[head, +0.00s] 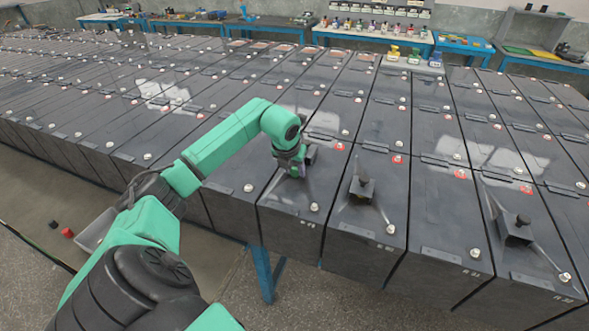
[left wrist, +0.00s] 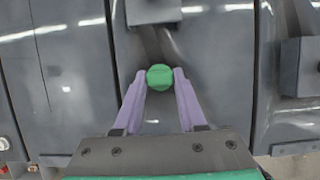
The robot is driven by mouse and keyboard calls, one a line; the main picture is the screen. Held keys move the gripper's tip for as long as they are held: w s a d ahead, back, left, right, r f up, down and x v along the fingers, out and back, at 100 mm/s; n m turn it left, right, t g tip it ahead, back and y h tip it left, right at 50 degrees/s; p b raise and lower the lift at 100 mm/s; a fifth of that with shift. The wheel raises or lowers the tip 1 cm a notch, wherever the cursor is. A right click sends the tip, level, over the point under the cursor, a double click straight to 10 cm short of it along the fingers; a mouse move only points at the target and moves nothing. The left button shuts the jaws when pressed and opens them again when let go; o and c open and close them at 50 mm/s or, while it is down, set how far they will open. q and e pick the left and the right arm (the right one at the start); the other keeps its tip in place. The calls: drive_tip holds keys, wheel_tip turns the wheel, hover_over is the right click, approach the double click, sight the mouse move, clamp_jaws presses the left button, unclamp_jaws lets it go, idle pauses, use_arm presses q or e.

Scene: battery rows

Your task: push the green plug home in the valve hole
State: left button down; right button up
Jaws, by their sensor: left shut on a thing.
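My left gripper (head: 294,172) is over the near end of a dark grey battery (head: 283,215). In the left wrist view, its two purple fingers (left wrist: 159,80) are shut on the round green plug (left wrist: 160,77), holding it from both sides at their tips. The plug's top faces the camera. The valve hole is hidden, and I cannot tell how far the plug is in it. A dark block (left wrist: 153,10) is just beyond the plug in the left wrist view. My right gripper is not in view.
Dark blocks with black knobs stand on nearby batteries, one to the right (head: 362,188) and one farther right (head: 514,230). Rows of batteries fill the room, with narrow gaps between them. Blue benches (head: 375,42) stand at the back. A red object (head: 67,232) is at the lower left.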

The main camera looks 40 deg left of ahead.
use_arm(q)
drive_tip(key=shift+f, duration=0.2)
idle(0.7)
drive_tip(key=shift+c, duration=2)
unclamp_jaws()
drive_tip(key=shift+s, duration=0.2)
drive_tip(key=shift+d+f, duration=0.1)
drive_tip(key=shift+o, duration=1.3)
